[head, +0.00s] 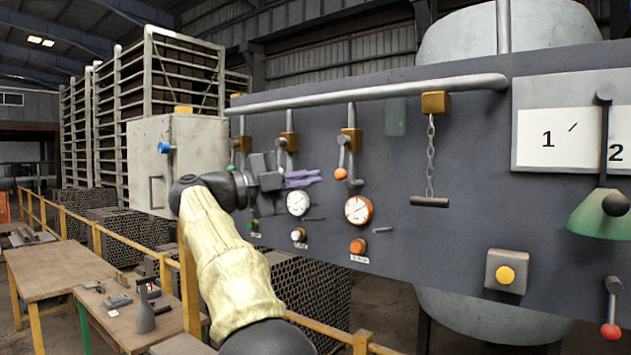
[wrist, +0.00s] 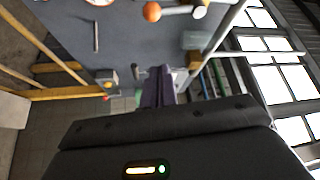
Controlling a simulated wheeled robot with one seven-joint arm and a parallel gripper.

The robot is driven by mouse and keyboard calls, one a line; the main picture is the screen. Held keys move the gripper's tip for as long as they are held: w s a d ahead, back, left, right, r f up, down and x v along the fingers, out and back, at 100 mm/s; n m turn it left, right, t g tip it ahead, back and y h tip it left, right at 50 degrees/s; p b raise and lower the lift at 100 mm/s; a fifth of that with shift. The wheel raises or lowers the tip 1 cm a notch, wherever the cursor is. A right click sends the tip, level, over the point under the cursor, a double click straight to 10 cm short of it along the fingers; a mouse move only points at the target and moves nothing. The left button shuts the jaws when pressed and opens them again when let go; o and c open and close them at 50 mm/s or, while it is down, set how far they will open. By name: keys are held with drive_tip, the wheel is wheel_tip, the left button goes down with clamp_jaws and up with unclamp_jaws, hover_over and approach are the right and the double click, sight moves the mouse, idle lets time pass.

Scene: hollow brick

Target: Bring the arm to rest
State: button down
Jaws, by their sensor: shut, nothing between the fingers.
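My arm, in a cream sleeve, reaches up from the bottom of the head view, bends at a dark joint and points right in front of the dark panel (head: 450,235). My gripper (head: 318,177) has purple fingers and is shut and empty. It appears just above the white gauge (head: 298,203) and left of a lever with an orange knob (head: 341,174). I cannot tell its exact distance from the panel. In the wrist view the purple fingers (wrist: 158,88) are together, with nothing held.
A red-rimmed gauge (head: 358,210), a hanging chain with a bar handle (head: 429,202) and a yellow button box (head: 506,272) are on the panel. A grey cabinet (head: 150,165) stands left. A yellow railing (head: 97,238) and wooden workbenches (head: 60,265) lie lower left.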

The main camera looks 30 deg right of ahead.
drive_tip(key=shift+s+a, duration=0.15)
drive_tip(key=shift+a, duration=0.05)
drive_tip(key=shift+r, duration=0.1)
